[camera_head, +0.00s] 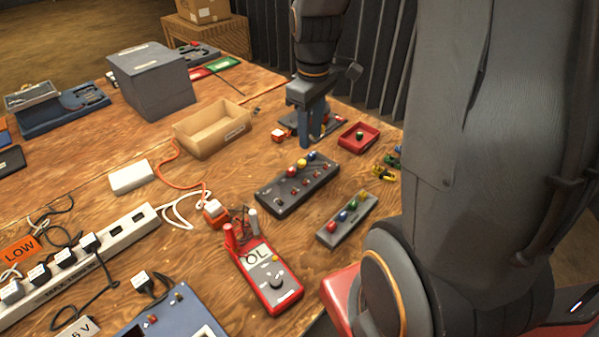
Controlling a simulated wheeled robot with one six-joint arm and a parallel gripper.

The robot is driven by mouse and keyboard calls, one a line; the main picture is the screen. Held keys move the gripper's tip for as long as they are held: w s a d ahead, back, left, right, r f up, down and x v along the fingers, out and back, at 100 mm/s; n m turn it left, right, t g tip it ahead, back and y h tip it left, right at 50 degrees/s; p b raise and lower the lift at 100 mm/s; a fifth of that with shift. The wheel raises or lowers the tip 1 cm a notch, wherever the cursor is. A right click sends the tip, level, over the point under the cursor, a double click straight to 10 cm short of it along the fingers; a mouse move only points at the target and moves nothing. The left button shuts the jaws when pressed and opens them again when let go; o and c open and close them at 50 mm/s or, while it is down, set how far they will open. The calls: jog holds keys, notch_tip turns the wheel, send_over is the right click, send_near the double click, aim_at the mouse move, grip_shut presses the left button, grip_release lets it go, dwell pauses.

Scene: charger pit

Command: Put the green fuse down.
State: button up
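My gripper (312,136) points down near the far right part of the wooden table, just left of a small red tray (369,142). Its fingers show side-on and close together. I cannot tell whether they are open or shut, or whether anything is between them. A small greenish piece (359,134) shows inside the red tray. A grey rack (334,231) nearer to me holds a row of coloured fuses, with a green one (352,203) towards its right end. Another green piece (393,161) lies by yellow ones right of the tray.
A dark block (288,202) with coloured knobs stands between my gripper and a red multimeter (270,284). An open cardboard box (215,139) stands left of my gripper. An orange cable and a white power strip (75,272) are at left. Bare wood shows between them.

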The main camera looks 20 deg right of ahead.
jog(key=s+a+f+m, duration=0.1)
jog(key=s+a+m, duration=0.5)
jog(key=s, duration=0.5)
jog(key=shift+a, duration=1)
